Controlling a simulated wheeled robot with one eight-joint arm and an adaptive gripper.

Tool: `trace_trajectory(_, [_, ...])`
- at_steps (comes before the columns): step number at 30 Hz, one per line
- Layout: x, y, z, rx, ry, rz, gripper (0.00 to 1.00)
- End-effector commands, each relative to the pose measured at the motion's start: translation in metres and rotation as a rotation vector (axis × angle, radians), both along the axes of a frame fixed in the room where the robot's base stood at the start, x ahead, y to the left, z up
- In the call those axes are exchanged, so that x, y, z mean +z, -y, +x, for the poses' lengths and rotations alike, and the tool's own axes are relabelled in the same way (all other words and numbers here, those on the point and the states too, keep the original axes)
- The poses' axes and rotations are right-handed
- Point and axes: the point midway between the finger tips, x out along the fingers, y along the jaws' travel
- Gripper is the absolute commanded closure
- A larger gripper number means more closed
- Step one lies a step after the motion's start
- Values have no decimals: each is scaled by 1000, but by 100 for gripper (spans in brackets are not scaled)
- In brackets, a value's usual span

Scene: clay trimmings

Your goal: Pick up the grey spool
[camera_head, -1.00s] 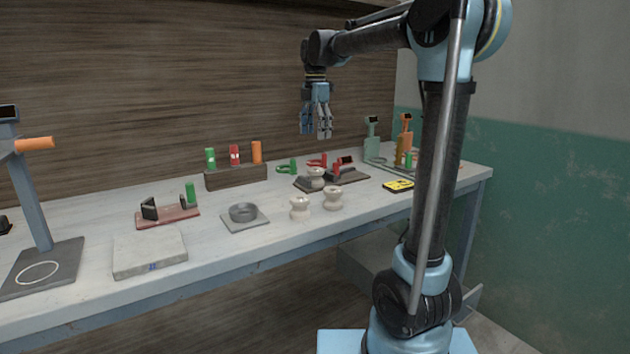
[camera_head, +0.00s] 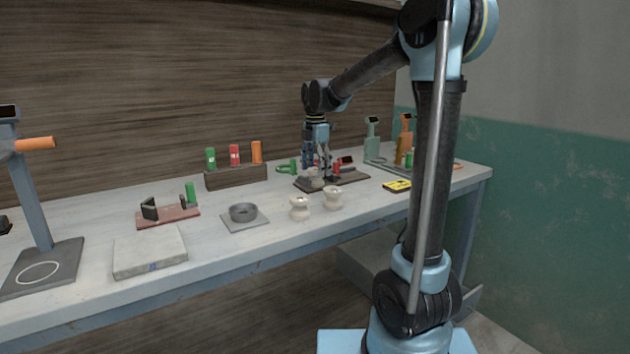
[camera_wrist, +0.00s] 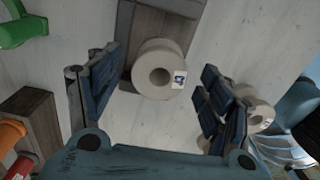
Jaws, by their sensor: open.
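The grey spool (camera_head: 315,180) stands upright on a dark board (camera_head: 352,179) on the bench and is partly hidden by my fingers in the head view. In the wrist view the spool (camera_wrist: 146,81) is seen from above, with a round hole and a small white and blue label. My gripper (camera_head: 318,168) is just above it, pointing down. In the wrist view my gripper (camera_wrist: 156,92) is open, with blue-black fingers left and right of the spool; gaps show on both sides. I cannot tell how low the fingertips reach.
Two pale spools (camera_head: 299,208) (camera_head: 332,198) stand nearer the bench's front edge. A wooden block (camera_head: 236,178) with coloured cylinders is to the left. A green clamp-like piece (camera_head: 288,168) lies close behind. A yellow device (camera_head: 398,186) lies to the right. Bare bench shows between them.

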Motion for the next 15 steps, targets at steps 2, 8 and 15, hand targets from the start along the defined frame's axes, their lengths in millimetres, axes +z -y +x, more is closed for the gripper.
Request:
trace_trajectory(2, [-10, 0, 0, 0, 0, 0, 27])
trace_trajectory(8, [-19, 0, 0, 0, 0, 0, 27])
trace_trajectory(15, [-19, 0, 0, 0, 0, 0, 41])
